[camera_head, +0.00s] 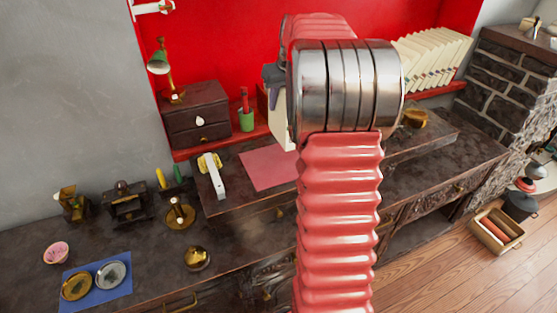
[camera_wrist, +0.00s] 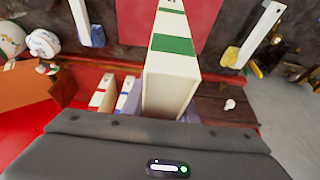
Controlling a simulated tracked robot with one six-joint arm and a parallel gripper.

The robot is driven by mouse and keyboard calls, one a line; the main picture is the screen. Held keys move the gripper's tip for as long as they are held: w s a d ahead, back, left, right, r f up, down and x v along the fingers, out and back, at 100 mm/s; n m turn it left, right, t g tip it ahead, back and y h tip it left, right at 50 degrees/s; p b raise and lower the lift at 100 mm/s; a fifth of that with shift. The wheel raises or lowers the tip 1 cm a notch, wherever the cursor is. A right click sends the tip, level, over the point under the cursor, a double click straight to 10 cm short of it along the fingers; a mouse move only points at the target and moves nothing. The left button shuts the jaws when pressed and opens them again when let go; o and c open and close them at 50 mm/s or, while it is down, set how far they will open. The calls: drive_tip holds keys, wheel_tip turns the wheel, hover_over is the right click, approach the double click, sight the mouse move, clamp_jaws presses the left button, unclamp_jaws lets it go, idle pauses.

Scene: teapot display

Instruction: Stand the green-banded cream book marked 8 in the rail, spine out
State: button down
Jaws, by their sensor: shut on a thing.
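The green-banded cream book (camera_wrist: 172,43) is in my gripper (camera_wrist: 160,108), which is shut on it, with a lavender finger at each side. The book extends away from the gripper toward the red mat; its number is not readable. In the head view a cream edge of the book (camera_head: 283,122) shows left of my arm, which covers most of the gripper. Two cream books, one red-banded (camera_wrist: 101,93) and one blue-banded (camera_wrist: 127,92), are close beside the held book in the wrist view. I cannot make out the rail itself.
A red mat (camera_head: 268,167) lies on the counter, with a white-and-yellow bar (camera_head: 212,175) beside it. A small drawer chest (camera_head: 197,115) and a green cup (camera_head: 246,120) stand on the red ledge. Several leaning cream books (camera_head: 430,60) are at the right.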

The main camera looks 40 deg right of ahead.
sight(280, 128)
drive_tip(key=shift+f, duration=3.15)
drive_tip(key=shift+f, duration=1.85)
drive_tip(key=c, duration=1.4)
unclamp_jaws()
drive_tip(key=v, duration=1.2)
